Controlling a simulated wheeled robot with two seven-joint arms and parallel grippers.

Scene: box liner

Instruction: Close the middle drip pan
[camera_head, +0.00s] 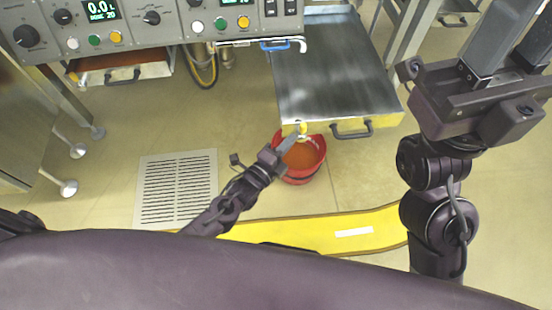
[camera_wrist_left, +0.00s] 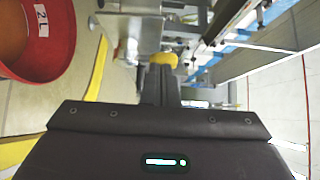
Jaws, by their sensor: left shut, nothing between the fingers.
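The middle drip pan (camera_head: 335,75) is a grey steel tray with a yellow front face and a dark handle (camera_head: 352,130). It is pulled well out from under the control panel. My left gripper (camera_head: 297,137) is shut and empty at the pan's front left corner, by a small yellow piece there. In the left wrist view a yellow piece (camera_wrist_left: 163,60) shows at the fingertips; whether they touch cannot be told. My right gripper (camera_head: 515,45) is raised at the right, away from the pan, its grey fingers apart.
A red bucket (camera_head: 302,160) with orange contents stands on the floor under the pan's front left corner. Another pan (camera_head: 125,73) is at the left under the panel (camera_head: 130,25). A floor grate (camera_head: 177,188) and a yellow floor strip (camera_head: 320,234) lie nearer me.

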